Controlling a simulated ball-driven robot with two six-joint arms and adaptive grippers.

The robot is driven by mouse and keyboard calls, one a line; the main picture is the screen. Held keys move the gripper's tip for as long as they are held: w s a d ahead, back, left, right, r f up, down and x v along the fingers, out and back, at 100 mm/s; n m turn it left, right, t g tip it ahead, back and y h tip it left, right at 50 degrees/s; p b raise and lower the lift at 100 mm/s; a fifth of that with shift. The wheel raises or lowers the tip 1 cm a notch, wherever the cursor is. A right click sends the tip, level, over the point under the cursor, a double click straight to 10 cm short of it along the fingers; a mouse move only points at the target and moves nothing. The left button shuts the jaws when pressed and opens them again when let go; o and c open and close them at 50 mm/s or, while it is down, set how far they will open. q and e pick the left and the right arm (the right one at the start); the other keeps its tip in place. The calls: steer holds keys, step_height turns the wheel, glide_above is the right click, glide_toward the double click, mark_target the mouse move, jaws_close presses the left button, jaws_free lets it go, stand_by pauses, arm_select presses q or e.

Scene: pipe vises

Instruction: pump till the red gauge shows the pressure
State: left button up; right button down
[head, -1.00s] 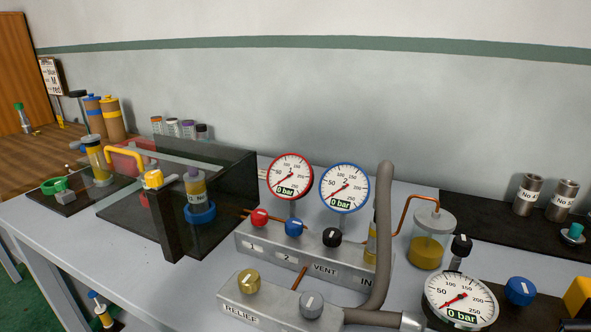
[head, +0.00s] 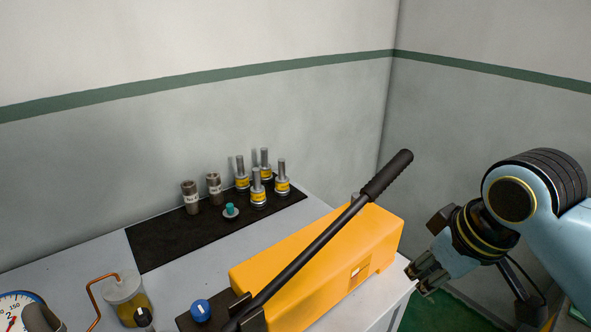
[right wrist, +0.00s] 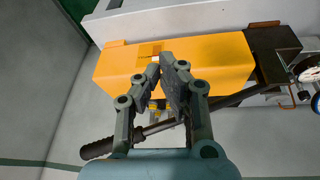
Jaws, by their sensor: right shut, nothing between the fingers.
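The orange hand pump (head: 325,262) sits at the right end of the table. Its long black lever (head: 325,232) slants up to the right and ends in a ribbed grip (head: 387,174). My right gripper (head: 424,279) is shut and empty, to the right of the pump and apart from the lever grip. In the right wrist view its fingers (right wrist: 168,62) show in front of the pump body (right wrist: 200,65), with the lever grip (right wrist: 98,149) at lower left. The red gauge is out of the head view now. My left gripper is not in view.
A black mat (head: 165,242) behind the pump holds metal cylinders, several yellow-banded fittings (head: 257,190) and a teal-topped piece (head: 231,210). A blue knob (head: 200,311) and an oil jar (head: 127,298) stand left of the pump. The wall corner is behind.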

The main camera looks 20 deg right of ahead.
steer(key=w+d+r+n+y, duration=0.1)
steer(key=w+d+r, duration=0.15)
steer(key=w, duration=0.45)
steer(key=w+d+r, duration=0.1)
steer(key=w+r, duration=0.3)
steer(key=w, duration=0.2)
step_height(320, 180, up, 10)
steer(key=n+t+y, duration=0.1)
glide_above(395, 161)
steer(key=s, duration=0.1)
steer(key=shift+s+d+f, duration=0.1)
steer(key=shift+f, duration=0.4)
steer(key=shift+s+d+f, duration=0.1)
steer(key=shift+f, duration=0.35)
step_height(395, 161, down, 5)
steer(key=b, duration=0.3)
steer(key=shift+f, duration=0.1)
steer(key=shift+f+b, duration=0.3)
steer(key=shift+b, duration=0.15)
